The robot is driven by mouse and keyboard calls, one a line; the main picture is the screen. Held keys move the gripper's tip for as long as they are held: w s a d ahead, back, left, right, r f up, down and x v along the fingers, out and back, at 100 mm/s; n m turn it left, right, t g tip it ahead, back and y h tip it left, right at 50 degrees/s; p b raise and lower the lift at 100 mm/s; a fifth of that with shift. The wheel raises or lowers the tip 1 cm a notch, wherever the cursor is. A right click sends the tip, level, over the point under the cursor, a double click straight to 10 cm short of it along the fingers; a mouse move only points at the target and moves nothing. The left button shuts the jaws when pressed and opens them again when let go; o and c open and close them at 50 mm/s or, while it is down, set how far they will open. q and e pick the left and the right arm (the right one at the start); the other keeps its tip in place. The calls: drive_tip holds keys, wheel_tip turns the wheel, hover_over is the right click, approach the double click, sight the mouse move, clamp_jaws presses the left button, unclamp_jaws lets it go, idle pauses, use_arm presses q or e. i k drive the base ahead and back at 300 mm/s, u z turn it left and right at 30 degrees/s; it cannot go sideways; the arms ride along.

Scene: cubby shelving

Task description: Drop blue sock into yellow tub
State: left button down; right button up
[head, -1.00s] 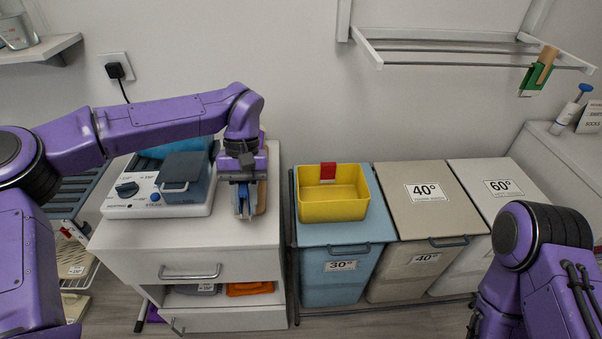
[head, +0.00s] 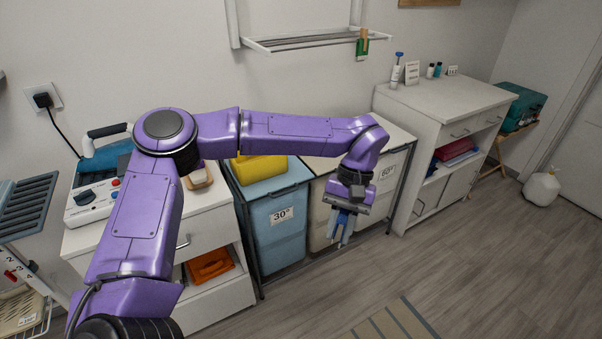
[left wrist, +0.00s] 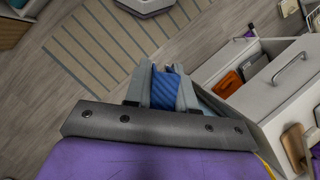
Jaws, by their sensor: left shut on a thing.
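My left gripper (head: 342,222) hangs in front of the hampers in the head view, pointing down. It is shut on a blue striped sock (left wrist: 165,88), which shows between the fingers in the left wrist view. In the head view the sock is only a small blue patch at the fingertips. The yellow tub (head: 262,168) stands on the blue 30° hamper, to the left of the gripper and partly hidden by my left arm. The gripper is apart from the tub. My right gripper is not in view.
The blue 30° hamper (head: 275,212) stands beside a white drawer cabinet (head: 222,222). A wall drying rack (head: 310,40) is above the hampers. A white side cabinet (head: 445,115) stands at the right. The floor (head: 480,260) is clear there, with a striped mat (head: 395,322) in front.

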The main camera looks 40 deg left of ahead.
sight(258, 176)
drive_tip(key=z, duration=0.3)
drive_tip(key=i, duration=1.1)
drive_tip(key=u, duration=1.25)
drive_tip(key=i, duration=0.8)
drive_tip(key=u, duration=0.8)
drive_tip(key=i, duration=0.5)
